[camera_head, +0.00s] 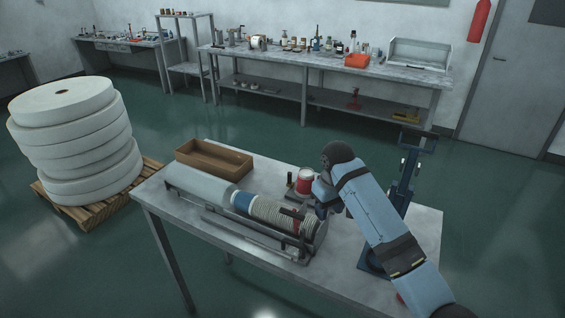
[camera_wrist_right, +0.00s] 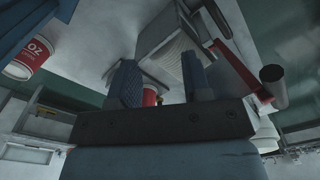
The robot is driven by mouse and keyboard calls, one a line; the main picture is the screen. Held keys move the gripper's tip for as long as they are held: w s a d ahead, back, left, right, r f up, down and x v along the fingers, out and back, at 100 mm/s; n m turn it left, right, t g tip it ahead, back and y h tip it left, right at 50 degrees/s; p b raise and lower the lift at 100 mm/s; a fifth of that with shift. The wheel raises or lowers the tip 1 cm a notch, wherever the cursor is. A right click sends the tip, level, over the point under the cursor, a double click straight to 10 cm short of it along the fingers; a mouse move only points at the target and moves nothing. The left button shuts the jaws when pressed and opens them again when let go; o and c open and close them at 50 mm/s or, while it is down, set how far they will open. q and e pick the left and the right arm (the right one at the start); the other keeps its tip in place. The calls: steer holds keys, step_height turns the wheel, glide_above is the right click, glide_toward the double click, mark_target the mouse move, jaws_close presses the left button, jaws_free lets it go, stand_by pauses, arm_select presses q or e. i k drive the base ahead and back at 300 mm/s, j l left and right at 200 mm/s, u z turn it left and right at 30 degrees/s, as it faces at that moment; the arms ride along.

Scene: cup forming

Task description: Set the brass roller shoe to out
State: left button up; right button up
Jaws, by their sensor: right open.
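My right gripper (camera_head: 322,198) is above the work table, beside the red-and-white cup fixture; it hides part of what lies behind it. In the right wrist view its two blue fingers (camera_wrist_right: 160,82) stand apart with a gap between them. A small yellowish piece (camera_wrist_right: 161,100) shows low in that gap, beside a red part (camera_wrist_right: 149,97). I cannot tell whether it is the brass roller shoe, nor its setting. A red-and-white cup (camera_head: 305,181) stands on a small fixture. My left gripper is not in view.
A long machine with a grey cylinder (camera_head: 200,186) and a nested cup stack (camera_head: 275,212) lies along the table front. A wooden tray (camera_head: 214,158) stands behind. A dark blue press (camera_head: 403,185) is at right. A red bar (camera_wrist_right: 232,70) with a grey knob is close to the fingers.

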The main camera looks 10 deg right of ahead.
mark_target(290, 184)
steer(key=i+j, duration=0.15)
steer(key=i, duration=0.4)
steer(key=i+j, duration=0.15)
steer(key=i, duration=0.35)
steer(key=i+l, duration=0.1)
steer(key=i, duration=0.2)
steer(key=k, duration=0.2)
